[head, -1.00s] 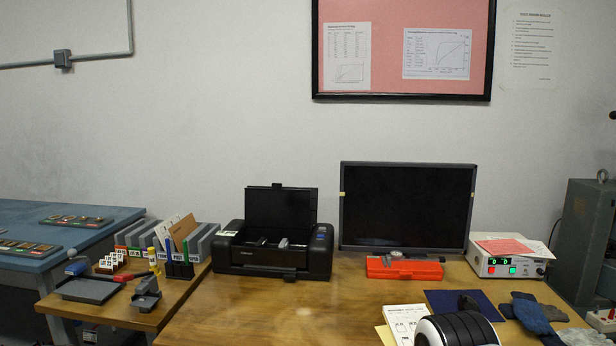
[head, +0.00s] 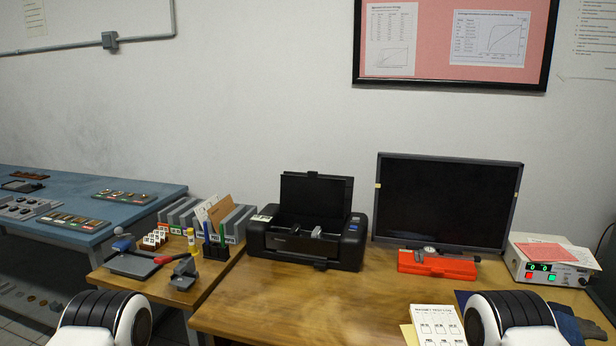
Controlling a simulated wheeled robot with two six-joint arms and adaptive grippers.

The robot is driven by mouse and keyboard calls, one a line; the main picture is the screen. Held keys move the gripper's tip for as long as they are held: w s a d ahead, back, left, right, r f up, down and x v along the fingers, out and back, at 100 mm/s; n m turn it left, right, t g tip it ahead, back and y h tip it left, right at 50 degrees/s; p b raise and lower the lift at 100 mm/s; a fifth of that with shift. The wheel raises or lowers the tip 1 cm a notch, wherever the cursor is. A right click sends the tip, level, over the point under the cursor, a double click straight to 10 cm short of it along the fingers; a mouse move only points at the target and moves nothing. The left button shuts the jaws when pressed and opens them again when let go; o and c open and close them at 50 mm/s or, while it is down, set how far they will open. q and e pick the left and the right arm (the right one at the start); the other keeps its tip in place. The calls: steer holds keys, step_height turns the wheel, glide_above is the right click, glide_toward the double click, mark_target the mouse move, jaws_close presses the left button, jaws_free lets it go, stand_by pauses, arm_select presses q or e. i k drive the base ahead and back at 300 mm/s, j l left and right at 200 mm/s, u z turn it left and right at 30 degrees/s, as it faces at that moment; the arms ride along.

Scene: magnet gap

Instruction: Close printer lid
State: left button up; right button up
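The black printer (head: 305,246) stands on the wooden desk, left of the monitor. Its lid (head: 316,200) is raised and upright at the back, so the inside of the printer shows. Part of my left arm shows at the bottom left and part of my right arm at the bottom right. Both arms are well in front of the printer and apart from it. The fingers of both grippers are outside the picture.
A dark monitor (head: 447,204) stands right of the printer, with a red case (head: 437,265) before it. A power supply (head: 551,264) is at the right. File holders (head: 186,213) and a stapler (head: 184,274) are at the left. The desk before the printer is clear.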

mark_target(311, 194)
steer(key=i+l+u, duration=0.5)
steer(key=i+l, duration=0.15)
steer(key=l, duration=0.25)
